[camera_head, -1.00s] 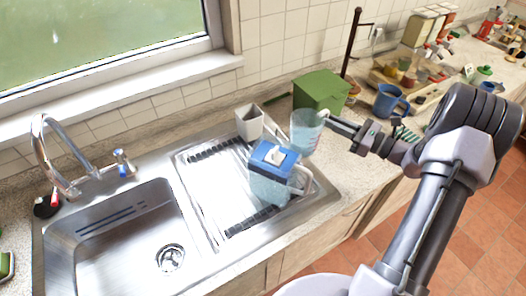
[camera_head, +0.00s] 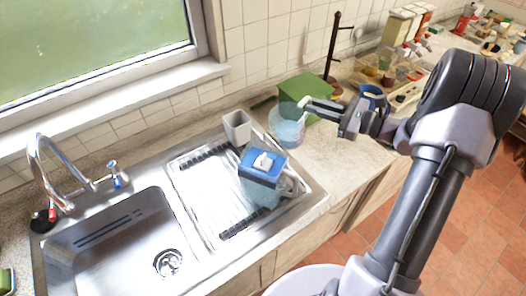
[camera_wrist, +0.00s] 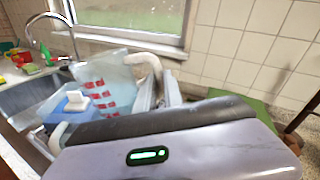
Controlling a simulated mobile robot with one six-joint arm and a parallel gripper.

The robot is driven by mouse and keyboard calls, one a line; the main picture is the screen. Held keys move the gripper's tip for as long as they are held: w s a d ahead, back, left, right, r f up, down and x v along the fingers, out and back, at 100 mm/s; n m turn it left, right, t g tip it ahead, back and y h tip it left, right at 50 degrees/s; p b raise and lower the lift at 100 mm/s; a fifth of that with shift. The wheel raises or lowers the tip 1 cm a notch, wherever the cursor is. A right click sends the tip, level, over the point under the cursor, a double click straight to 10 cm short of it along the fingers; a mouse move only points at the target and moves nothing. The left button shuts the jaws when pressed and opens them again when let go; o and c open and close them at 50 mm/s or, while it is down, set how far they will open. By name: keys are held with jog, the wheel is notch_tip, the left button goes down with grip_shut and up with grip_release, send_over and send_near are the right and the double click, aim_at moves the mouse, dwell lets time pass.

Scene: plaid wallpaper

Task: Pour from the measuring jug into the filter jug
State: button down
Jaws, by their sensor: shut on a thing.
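The clear measuring jug (camera_head: 287,128) holds bluish liquid and is tilted in the air, behind and slightly right of the filter jug. My gripper (camera_head: 308,105) is shut on its handle. The filter jug (camera_head: 262,186) has a blue lid with a white top and a white handle on the right. It stands upright on the steel drainboard. Its lid (camera_wrist: 74,103) shows in the wrist view beyond the measuring jug. I see no stream between the jugs.
A green box (camera_head: 304,92) is close behind the measuring jug. The sink (camera_head: 125,240) and tap (camera_head: 48,165) are at left. A blue mug (camera_head: 372,92) is behind my wrist. The drainboard's left part is clear.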

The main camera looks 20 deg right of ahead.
jog(key=a+r+n, duration=0.1)
jog(key=r, duration=0.1)
jog(key=s+a+r+n+h, duration=0.1)
jog(key=a+r, duration=0.1)
jog(key=s+a+r+n+p, duration=0.1)
jog(key=r+n, duration=0.1)
jog(key=shift+s+a+r, duration=0.1)
jog(key=shift+s+a, duration=0.1)
jog(key=shift+s, duration=0.05)
jog(key=shift+s+a+r+n+h, duration=0.3)
jog(key=shift+a+n+h, duration=0.15)
jog(key=shift+n, duration=0.35)
jog(key=shift+s+a+r+n, duration=0.1)
jog(key=shift+a+r+n, duration=0.05)
jog(key=shift+a+n, duration=0.2)
jog(key=shift+s+a+r+n+h+b, duration=0.2)
jog(key=shift+s+a+n+h+b, duration=0.2)
jog(key=shift+a+n, duration=0.25)
dwell(3.5)
jog(key=shift+s+a+r+n, duration=0.25)
jog(key=shift+a+r+n, duration=0.15)
jog(key=shift+a+r, duration=0.1)
dwell(1.3)
